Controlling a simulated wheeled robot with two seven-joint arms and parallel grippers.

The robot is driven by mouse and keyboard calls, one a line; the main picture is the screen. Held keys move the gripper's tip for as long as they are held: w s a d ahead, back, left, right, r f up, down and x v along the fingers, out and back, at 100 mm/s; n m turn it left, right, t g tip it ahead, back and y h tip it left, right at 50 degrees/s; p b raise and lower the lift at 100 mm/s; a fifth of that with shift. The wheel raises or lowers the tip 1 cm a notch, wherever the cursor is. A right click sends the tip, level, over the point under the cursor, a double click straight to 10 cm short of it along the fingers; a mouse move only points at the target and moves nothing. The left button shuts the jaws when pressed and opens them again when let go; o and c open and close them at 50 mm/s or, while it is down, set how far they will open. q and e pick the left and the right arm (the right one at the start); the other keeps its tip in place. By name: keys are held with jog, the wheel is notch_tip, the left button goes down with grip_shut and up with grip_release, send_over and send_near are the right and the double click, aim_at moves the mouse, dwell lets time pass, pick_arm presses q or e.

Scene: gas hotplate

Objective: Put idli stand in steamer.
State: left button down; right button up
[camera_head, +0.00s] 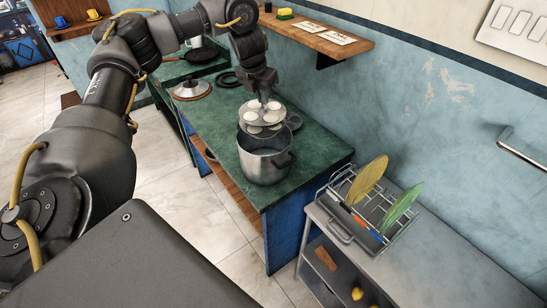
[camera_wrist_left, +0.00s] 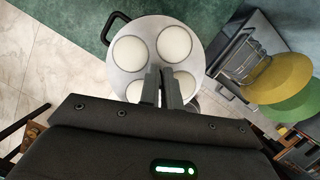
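The idli stand (camera_head: 262,116) has round metal tiers with white idlis. My left gripper (camera_head: 264,98) points down at its top centre, with its fingers closed around the middle stem. In the left wrist view, the fingers (camera_wrist_left: 165,87) are close together in front of the top plate (camera_wrist_left: 126,78); the stem between them is hidden. The steamer (camera_head: 265,165) is an open metal pot on the green counter. The stand is above the steamer, its lower tier overlapping the far rim in the picture; I cannot tell whether they touch. My right gripper is not in view.
A lid (camera_head: 191,90) lies on the green counter (camera_head: 310,150) at the back left, near a dark ring (camera_head: 230,79). A pan (camera_head: 200,58) stands farther back. A dish rack (camera_head: 375,215) with plates is on the metal table at right. A wooden shelf (camera_head: 318,38) juts from the wall.

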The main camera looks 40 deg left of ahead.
pick_arm(q)
jog(key=shift+w+f, duration=0.15)
jog(key=shift+w, duration=0.5)
jog(key=shift+s+f, duration=0.15)
jog(key=shift+s, duration=0.05)
send_over(264, 130)
jog(key=a, duration=0.1)
jog(key=x, duration=0.3)
jog(key=b+x, duration=0.1)
jog(key=x, duration=0.1)
jog(key=shift+s+d+f, duration=0.1)
jog(key=shift+s+f, duration=0.05)
jog(key=shift+s, duration=0.15)
jog(key=p+x, duration=0.1)
jog(key=x, duration=0.2)
jog(key=s+p+x, duration=0.1)
jog(key=x, duration=0.3)
jog(key=shift+s+f, duration=0.15)
jog(key=shift+s, duration=0.05)
jog(key=shift+s+f, duration=0.1)
jog(key=shift+f, duration=0.5)
notch_tip(264, 130, down, 4)
jog(key=shift+r+p, duration=0.1)
jog(key=shift+p, duration=0.65)
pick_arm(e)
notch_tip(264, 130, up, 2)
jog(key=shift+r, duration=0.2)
